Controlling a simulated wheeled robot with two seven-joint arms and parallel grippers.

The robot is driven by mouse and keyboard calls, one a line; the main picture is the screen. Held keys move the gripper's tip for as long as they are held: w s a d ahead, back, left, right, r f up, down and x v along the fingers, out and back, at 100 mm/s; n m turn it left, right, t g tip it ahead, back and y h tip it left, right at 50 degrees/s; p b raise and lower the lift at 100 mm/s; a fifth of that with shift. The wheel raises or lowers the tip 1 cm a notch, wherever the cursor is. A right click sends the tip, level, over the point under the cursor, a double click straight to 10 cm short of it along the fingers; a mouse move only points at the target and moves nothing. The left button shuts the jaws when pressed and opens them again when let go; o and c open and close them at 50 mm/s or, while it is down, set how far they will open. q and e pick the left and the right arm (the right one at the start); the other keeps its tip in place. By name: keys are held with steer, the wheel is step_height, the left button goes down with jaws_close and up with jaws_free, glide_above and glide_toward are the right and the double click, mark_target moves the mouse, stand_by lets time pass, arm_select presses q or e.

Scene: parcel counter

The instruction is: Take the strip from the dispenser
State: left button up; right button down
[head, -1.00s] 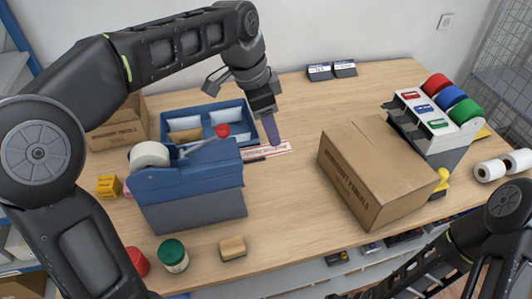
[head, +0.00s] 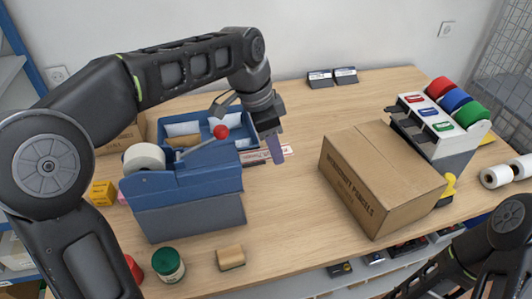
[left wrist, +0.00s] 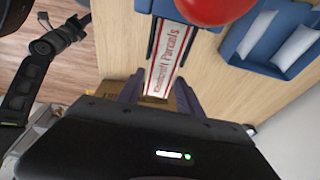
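The dispenser (head: 185,200) is a blue and grey box with a white roll (head: 144,157) on its left and a lever with a red knob (head: 220,132). The strip (head: 287,150), white with red "Woodcroft Parcels" print, lies out beyond its far right side. It also shows in the left wrist view (left wrist: 168,58), running down from beside the red knob (left wrist: 215,8). My left gripper (head: 276,150) is over the strip's outer part, partly hiding it. In the left wrist view its two fingers (left wrist: 159,92) stand apart on either side of the strip's end. My right gripper is out of view.
A blue tray (head: 158,123) with white and brown items stands behind the dispenser. A closed carton (head: 385,175) stands right of centre, with a three-roll label dispenser (head: 440,135) beyond it. A brown sponge (head: 230,257) and green-lidded jar (head: 168,265) stand in front. The middle table is clear.

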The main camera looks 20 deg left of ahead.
arm_select(q)
steer(key=c, duration=0.4)
steer(key=shift+r, duration=0.15)
steer(key=shift+w+d+r+p, duration=0.15)
steer(key=shift+d+r+p, duration=0.1)
steer(key=shift+r+p, duration=0.5)
steer(key=shift+w+d+r+p, duration=0.15)
steer(key=shift+d+r+p, duration=0.1)
steer(key=shift+r+p, duration=0.45)
steer(key=shift+f, duration=0.1)
steer(key=shift+p+v, duration=1.4)
steer(key=shift+v, duration=3.2)
steer(key=shift+s+a, duration=0.1)
